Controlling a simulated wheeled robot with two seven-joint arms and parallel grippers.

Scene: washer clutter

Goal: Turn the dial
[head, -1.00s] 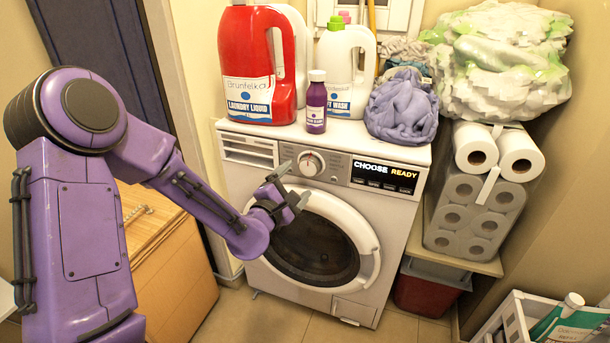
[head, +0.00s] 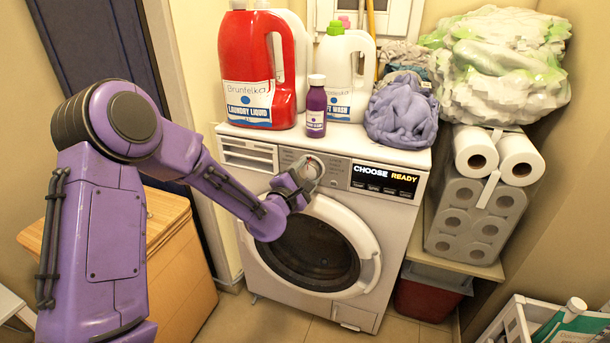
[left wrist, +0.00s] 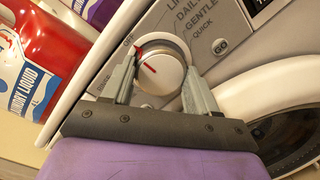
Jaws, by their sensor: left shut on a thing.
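The dial (left wrist: 163,72) is a round silver knob with a red mark, on the washer's front panel. My left gripper (left wrist: 160,82) has its two fingers on either side of the dial and is shut on it. In the head view my left gripper (head: 308,168) is at the dial and mostly hides it. The washer (head: 240,190) is white with a round door (head: 310,250). Its display (head: 385,180) reads "CHOOSE READY". In the left wrist view, program labels, including "GENTLE" and "QUICK", and a "GO" button (left wrist: 220,46) are beside the dial. My right gripper is not in view.
On the washer top stand a red laundry bottle (head: 250,80), a white bottle (head: 346,80), a small purple bottle (head: 316,108) and a purple cloth (head: 402,112). Paper rolls (head: 470,210) are stacked at the right. A wooden cabinet (head: 180,270) stands at the left.

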